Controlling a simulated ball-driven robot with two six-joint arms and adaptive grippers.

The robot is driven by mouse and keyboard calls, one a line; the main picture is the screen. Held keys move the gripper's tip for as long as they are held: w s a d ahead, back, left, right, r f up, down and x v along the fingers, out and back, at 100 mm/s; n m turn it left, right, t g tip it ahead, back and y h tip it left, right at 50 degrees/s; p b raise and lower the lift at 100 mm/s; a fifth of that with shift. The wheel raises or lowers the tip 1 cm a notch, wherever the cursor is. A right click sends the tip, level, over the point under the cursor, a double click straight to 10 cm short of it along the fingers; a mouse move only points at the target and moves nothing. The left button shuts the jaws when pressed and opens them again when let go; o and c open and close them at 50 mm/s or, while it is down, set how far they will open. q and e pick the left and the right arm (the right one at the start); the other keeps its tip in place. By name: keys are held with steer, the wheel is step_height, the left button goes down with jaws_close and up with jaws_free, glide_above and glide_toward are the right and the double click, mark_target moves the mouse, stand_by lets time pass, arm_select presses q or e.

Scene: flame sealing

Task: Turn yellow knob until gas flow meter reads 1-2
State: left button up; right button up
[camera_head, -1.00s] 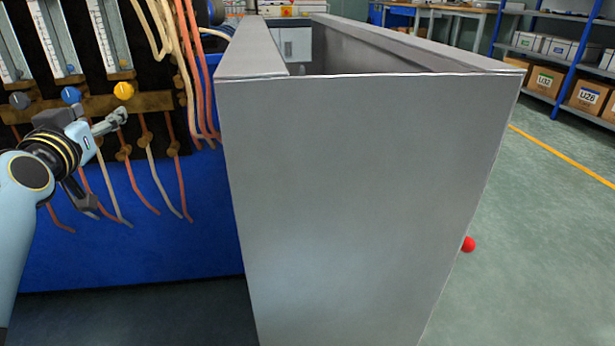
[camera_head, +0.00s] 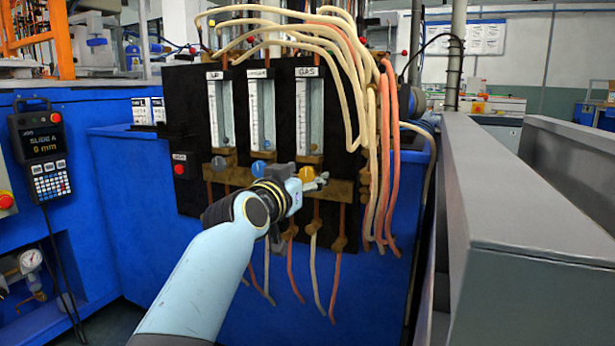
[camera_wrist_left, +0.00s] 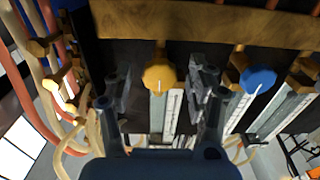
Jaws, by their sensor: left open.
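The yellow knob (camera_head: 307,173) is on the brass bar below the gas flow meter (camera_head: 309,112), a clear upright tube labelled GAS. The meter's reading is too small to tell. My left gripper (camera_head: 301,181) is open in front of the panel at the yellow knob. In the left wrist view, where the panel appears upside down, the yellow knob (camera_wrist_left: 159,76) with its white mark lies between the two spread fingers of my left gripper (camera_wrist_left: 159,92). A gap shows on each side of the knob. My right gripper is not in view.
A blue knob (camera_head: 259,168) and a grey knob (camera_head: 220,163) sit left of the yellow one, under two other meters. Cream and red hoses (camera_head: 385,160) hang at the right of the panel. A grey metal enclosure (camera_head: 530,240) stands at the right.

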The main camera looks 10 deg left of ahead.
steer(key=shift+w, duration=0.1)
arm_select(q)
steer(key=c, duration=1.2)
steer(key=shift+o, duration=0.2)
steer(key=shift+r, duration=0.1)
